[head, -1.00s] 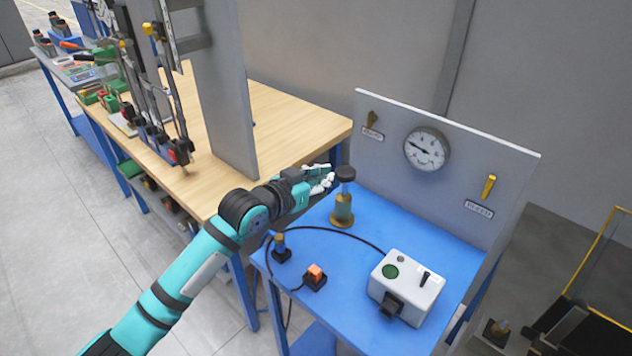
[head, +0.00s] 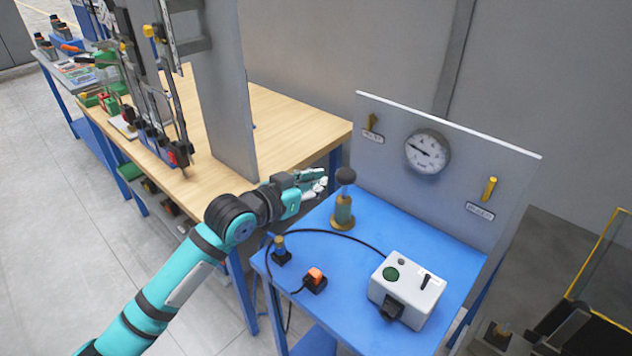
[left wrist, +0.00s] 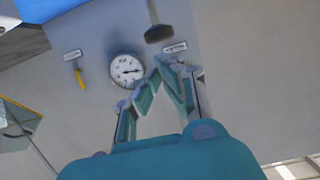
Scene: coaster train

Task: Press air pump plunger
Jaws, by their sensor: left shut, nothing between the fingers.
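The air pump stands upright on the blue bench, with a brass and green body (head: 343,212) and a dark round plunger knob (head: 345,176) on top. The knob on its rod also shows in the left wrist view (left wrist: 159,33), above the fingers and apart from them. My left gripper (head: 322,181) is shut and empty, just left of the plunger knob and at about its height. In the left wrist view its fingertips (left wrist: 158,68) come together in front of the grey panel. My right gripper is not in view.
The blue bench (head: 400,222) carries a white control box (head: 408,290), an orange-topped switch (head: 315,277) and a black cable. A grey panel with a round gauge (head: 428,151) and two yellow levers stands behind. A wooden table (head: 285,120) with an upright board is at the left.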

